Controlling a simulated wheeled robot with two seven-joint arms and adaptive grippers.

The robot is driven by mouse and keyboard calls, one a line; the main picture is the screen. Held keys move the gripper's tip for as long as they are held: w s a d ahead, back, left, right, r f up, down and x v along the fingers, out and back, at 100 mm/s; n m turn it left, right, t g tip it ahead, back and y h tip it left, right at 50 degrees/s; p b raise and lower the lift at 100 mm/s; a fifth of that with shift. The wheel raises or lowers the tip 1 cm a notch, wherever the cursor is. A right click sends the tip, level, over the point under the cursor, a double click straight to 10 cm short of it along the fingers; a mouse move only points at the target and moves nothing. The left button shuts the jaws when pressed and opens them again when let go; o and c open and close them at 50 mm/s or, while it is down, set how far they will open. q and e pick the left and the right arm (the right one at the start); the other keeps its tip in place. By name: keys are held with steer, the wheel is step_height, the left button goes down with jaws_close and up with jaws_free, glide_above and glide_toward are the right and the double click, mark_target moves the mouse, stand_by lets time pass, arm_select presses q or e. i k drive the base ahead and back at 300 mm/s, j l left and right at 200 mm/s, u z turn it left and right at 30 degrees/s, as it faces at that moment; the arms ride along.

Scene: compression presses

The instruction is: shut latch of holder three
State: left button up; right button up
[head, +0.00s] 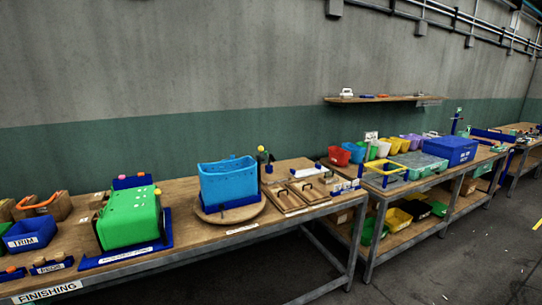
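No latch can be made out, and no holder can be told as holder three, because most labels are too small to read. A wooden board with dark handle-like parts (304,189) lies on the workbench at the middle of the head view. Small blue and white pieces (345,184) stand at its right. A light-blue open bin (229,181) stands on a round wooden turntable (250,213) left of the board. Neither of my grippers shows in this view.
A green block-like unit (128,218) sits on a blue base at the left, near a blue TRIM bin (30,234). The right bench carries coloured bins, a yellow frame (383,168) and a dark-blue box (450,150). A wall shelf (380,99) hangs behind. The floor at lower right looks clear.

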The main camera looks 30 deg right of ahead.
mark_target(260, 148)
steer(key=i+l, duration=0.1)
steer(key=l, duration=1.4)
steer(key=i+l, duration=0.15)
steer(key=l, duration=0.6)
